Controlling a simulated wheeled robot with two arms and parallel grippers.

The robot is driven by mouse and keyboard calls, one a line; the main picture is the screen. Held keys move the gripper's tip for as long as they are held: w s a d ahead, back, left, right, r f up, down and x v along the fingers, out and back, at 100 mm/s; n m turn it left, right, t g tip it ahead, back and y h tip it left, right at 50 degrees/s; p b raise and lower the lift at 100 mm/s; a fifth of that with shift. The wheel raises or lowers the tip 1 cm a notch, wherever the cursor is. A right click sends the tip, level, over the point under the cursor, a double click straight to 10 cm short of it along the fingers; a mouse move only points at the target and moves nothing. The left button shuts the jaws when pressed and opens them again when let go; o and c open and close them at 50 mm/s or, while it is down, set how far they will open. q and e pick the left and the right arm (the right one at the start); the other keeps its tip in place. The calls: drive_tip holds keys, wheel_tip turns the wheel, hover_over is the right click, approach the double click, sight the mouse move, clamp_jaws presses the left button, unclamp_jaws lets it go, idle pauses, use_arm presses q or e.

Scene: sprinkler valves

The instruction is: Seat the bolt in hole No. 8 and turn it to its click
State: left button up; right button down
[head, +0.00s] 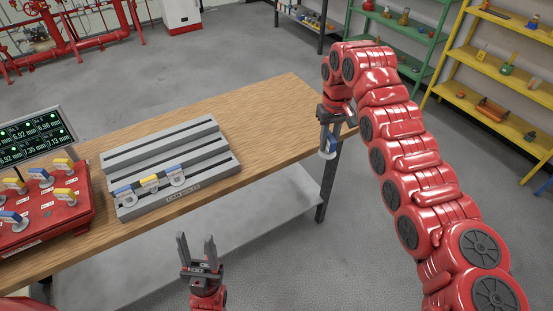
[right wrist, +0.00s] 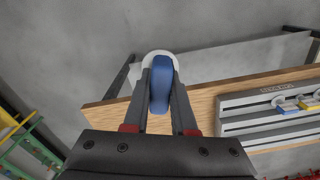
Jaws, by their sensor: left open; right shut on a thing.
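My right gripper (head: 327,126) is shut on a bolt with a blue handle (head: 328,146) and a pale round part, held by the table's right end. The right wrist view shows the blue handle (right wrist: 160,84) between my right fingers (right wrist: 160,100), with the pale round part behind it. My left gripper (head: 198,250) is open and empty, in front of the table's near edge. The red box (head: 48,228) at the table's left carries several blue- and yellow-handled bolts. Its hole labels are too small to read, so I cannot make out No. 8.
A grey slotted rack (head: 172,153) on the wooden table (head: 272,122) holds blue- and yellow-handled bolts (head: 149,182) in its front row. A display with green readings (head: 32,133) stands behind the red box. The table's right half is clear.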

drive_tip(key=w+d+r+m, duration=0.3)
drive_tip(key=d, duration=0.3)
drive_tip(key=shift+w, duration=0.15)
drive_tip(key=shift+d, duration=0.1)
drive_tip(key=shift+r, duration=0.2)
idle(0.7)
idle(0.7)
drive_tip(key=shift+a, duration=0.5)
idle(2.1)
